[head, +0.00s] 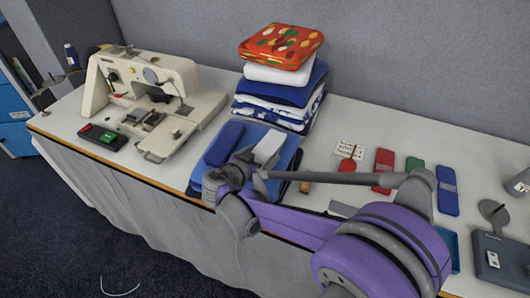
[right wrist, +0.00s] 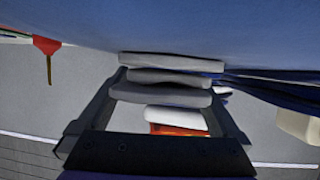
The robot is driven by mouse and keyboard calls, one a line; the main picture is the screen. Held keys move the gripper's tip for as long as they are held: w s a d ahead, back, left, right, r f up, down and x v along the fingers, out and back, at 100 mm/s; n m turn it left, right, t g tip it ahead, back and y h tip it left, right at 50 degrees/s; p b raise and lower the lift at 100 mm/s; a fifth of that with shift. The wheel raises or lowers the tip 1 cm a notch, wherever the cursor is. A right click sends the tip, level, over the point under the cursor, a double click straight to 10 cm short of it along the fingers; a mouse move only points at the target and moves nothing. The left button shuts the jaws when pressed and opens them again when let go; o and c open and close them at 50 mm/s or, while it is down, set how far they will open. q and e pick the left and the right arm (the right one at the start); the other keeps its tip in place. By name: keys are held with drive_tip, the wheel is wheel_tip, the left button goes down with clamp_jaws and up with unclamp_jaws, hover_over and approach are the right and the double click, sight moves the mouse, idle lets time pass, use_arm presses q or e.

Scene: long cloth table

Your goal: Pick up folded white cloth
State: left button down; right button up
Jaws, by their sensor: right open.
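A folded white cloth (head: 269,146) lies on the front blue folded pile (head: 288,163), beside a rolled or folded blue piece (head: 223,143). My right gripper (head: 257,167) is open at the near side of this white cloth and overlaps its lower edge in the head view. I cannot tell whether they touch. In the right wrist view, pale grey slabs lie between the gripper's (right wrist: 165,86) dark side arms; I cannot tell pads from cloth there. Another folded white cloth (head: 277,74) lies in the tall stack, under an orange patterned cloth (head: 281,45). My left gripper is not in view.
The tall stack of blue and white cloths (head: 282,93) stands behind the front pile, against the grey wall. A cream sewing machine (head: 145,85) stands to the left. Red, green and blue packets (head: 384,171) lie to the right. Blue fills the wrist view's top.

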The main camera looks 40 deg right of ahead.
drive_tip(key=c, duration=1.2)
drive_tip(key=shift+r, duration=0.1)
